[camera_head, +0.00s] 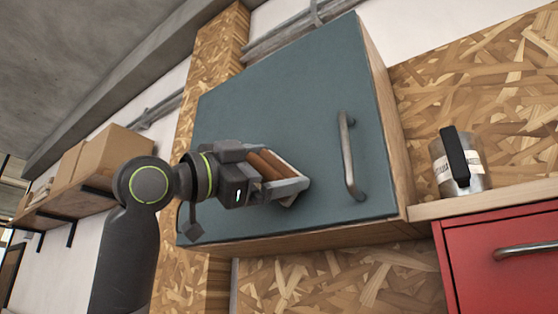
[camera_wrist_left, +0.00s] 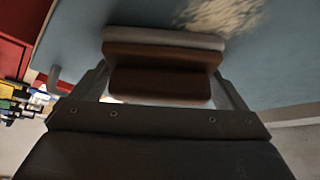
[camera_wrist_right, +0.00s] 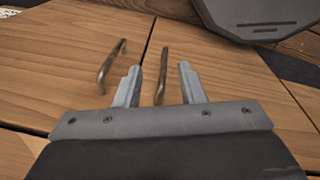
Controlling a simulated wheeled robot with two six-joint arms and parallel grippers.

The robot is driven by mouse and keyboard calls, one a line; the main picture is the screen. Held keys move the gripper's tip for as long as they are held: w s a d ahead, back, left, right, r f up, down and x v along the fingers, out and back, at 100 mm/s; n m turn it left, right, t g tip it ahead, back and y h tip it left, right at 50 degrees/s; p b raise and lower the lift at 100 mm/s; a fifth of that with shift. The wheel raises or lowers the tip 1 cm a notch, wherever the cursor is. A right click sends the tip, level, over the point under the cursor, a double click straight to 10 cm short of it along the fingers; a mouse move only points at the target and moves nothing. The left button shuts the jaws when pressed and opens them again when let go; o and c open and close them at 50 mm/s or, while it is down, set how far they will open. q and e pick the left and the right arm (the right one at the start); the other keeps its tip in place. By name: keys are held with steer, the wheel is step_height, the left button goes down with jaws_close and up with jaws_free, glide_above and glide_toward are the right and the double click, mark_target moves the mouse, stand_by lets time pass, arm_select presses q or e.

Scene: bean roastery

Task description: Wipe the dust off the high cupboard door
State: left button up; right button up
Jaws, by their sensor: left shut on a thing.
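The high cupboard door (camera_head: 285,110) is a flat blue-grey panel, closed, with a metal bar handle (camera_head: 348,155) near its right edge. My left gripper (camera_head: 283,178) is shut on a brown wiping block (camera_head: 264,164) with a pale pad, at the lower middle of the door. In the left wrist view the block (camera_wrist_left: 160,82) sits between the fingers, its pad against or very near the door. A pale dust patch (camera_wrist_left: 222,14) shows on the door beyond the pad. In the head view the arm hides part of the door. My right gripper (camera_wrist_right: 158,75) is open and empty.
A steel jug (camera_head: 460,165) with a black handle stands on a wooden top over a red cabinet (camera_head: 505,255), right of the cupboard. Boxes (camera_head: 100,155) sit on a shelf at left. The right wrist view shows wooden panels with metal bar handles (camera_wrist_right: 112,66).

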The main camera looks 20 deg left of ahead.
arm_select(q)
steer(key=shift+w+a, duration=1.55)
steer(key=shift+a, duration=2.7)
steer(key=shift+s+d, duration=0.6)
steer(key=shift+d, duration=1.05)
steer(key=shift+s+d, duration=0.6)
steer(key=shift+d, duration=1.1)
steer(key=shift+s+d, duration=0.6)
steer(key=shift+d, duration=1.05)
steer(key=shift+s+d, duration=0.1)
steer(key=shift+d, duration=0.35)
steer(key=shift+w+a, duration=0.25)
steer(key=shift+a, duration=0.55)
steer(key=w+a, duration=0.3)
steer(key=a, duration=0.6)
steer(key=shift+a, duration=0.15)
